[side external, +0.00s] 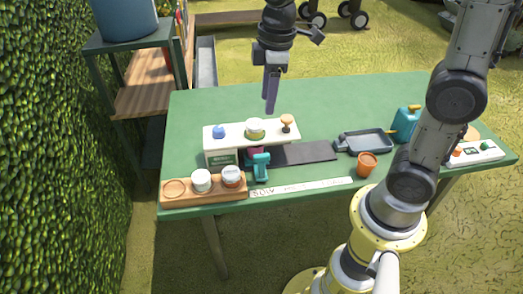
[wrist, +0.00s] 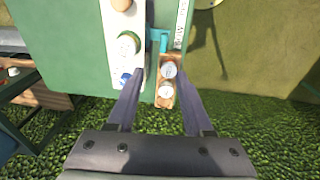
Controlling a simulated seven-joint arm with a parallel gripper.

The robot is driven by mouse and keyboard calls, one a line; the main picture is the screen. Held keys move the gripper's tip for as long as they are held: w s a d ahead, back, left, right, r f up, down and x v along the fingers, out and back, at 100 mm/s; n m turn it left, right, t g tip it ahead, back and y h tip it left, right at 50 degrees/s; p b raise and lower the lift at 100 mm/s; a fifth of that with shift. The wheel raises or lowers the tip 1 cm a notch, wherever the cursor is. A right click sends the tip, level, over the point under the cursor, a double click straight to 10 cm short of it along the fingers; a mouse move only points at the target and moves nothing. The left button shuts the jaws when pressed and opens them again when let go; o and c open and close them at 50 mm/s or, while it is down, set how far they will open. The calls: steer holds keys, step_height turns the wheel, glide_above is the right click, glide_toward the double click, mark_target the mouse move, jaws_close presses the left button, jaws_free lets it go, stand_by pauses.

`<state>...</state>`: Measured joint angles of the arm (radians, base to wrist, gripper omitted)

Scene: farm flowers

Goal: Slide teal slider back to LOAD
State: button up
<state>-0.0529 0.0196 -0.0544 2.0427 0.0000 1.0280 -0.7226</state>
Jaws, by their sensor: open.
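The teal slider (side external: 261,167) stands upright at the front of the white bench unit (side external: 225,143), by the left end of a white lettered strip (side external: 303,188). In the wrist view the slider (wrist: 163,40) shows beyond the fingers, between the unit and the strip (wrist: 182,24). The lettering is too small to read surely, so I cannot tell which mark is LOAD. My gripper (side external: 270,108) hangs above and behind the unit, apart from the slider. In the wrist view its fingers (wrist: 163,76) are spread with nothing held.
A wooden tray (side external: 206,195) with two lidded jars sits left of the slider. A dark strip (side external: 305,153) runs right from the unit. A grey tray (side external: 365,143), a terracotta pot (side external: 367,165) and a teal watering can (side external: 406,122) stand right. The green table's back is clear.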

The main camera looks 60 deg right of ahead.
step_height(320, 180, down, 3)
steer(key=w+g, duration=0.1)
steer(key=w, duration=0.1)
glide_toward(261, 155)
step_height(261, 155, down, 9)
steer(key=shift+r, duration=0.15)
jaws_close()
stand_by(0.4)
stand_by(1.2)
